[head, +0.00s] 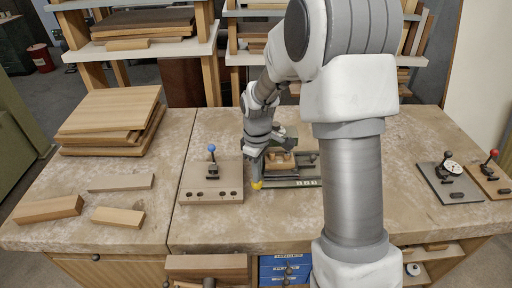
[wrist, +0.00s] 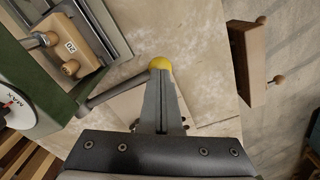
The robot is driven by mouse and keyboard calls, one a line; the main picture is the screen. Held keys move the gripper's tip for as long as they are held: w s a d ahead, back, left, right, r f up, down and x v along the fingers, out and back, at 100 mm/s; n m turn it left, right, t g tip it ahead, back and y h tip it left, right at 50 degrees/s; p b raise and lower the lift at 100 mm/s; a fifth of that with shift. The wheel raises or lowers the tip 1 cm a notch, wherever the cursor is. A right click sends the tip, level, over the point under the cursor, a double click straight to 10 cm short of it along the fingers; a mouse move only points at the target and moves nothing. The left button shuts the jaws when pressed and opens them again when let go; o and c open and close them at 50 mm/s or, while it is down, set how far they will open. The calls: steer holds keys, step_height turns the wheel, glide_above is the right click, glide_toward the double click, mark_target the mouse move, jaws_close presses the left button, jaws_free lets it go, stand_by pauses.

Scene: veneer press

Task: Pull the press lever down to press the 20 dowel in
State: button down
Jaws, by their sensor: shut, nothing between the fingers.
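The press lever shows in the wrist view as a grey rod (wrist: 112,96) with a yellow ball knob (wrist: 160,63) at its end. The knob also shows in the head view (head: 257,185), low at the press's left front. My gripper (wrist: 161,74) is shut and empty, its fingertips right at the knob; I cannot tell whether they touch it. In the head view my gripper (head: 257,176) is just above the knob. A wooden block (wrist: 62,42) with a "20" label sits in the press, with round tan dowel ends beside it. My arm hides part of the press.
A board with a blue-knobbed lever (head: 212,149) stands left of the press. Wood pieces (head: 118,216) and stacked boards (head: 110,120) lie farther left. A dial gauge fixture (head: 452,168) and a red-knobbed lever (head: 493,155) stand at the right. The bench's front edge is close.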

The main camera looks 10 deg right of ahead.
steer(key=shift+f, duration=0.15)
steer(key=shift+r+p, duration=1.95)
steer(key=shift+r, duration=0.55)
step_height(320, 180, up, 13)
steer(key=w+p, duration=0.2)
steer(key=p, duration=0.8)
steer(key=shift+w+d, duration=0.2)
steer(key=s+r+m+t, duration=0.3)
steer(key=s+r+m, duration=0.1)
steer(key=s+r, duration=0.75)
steer(key=s+r+m+t, duration=0.1)
steer(key=s+r+m, duration=0.1)
steer(key=s, duration=0.4)
steer(key=s+r+m+t, duration=0.1)
steer(key=s+r+m, duration=0.2)
steer(key=s, duration=0.4)
steer(key=shift+r+m+t, duration=0.3)
steer(key=shift+m, duration=0.1)
